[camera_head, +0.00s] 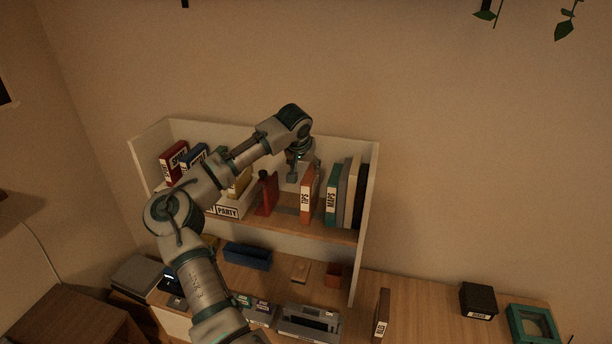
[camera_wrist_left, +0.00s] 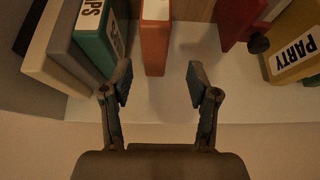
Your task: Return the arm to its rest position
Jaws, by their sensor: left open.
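My left arm (camera_head: 205,180) reaches up from the bottom and across the front of the white shelf unit (camera_head: 370,180). My right gripper is not in view.
A teal book (camera_head: 332,195) and several others stand to the right. Below, the desk holds a blue box (camera_head: 247,256), a grey device (camera_head: 310,322) and a black box (camera_head: 478,299). Open air lies right of the shelf.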

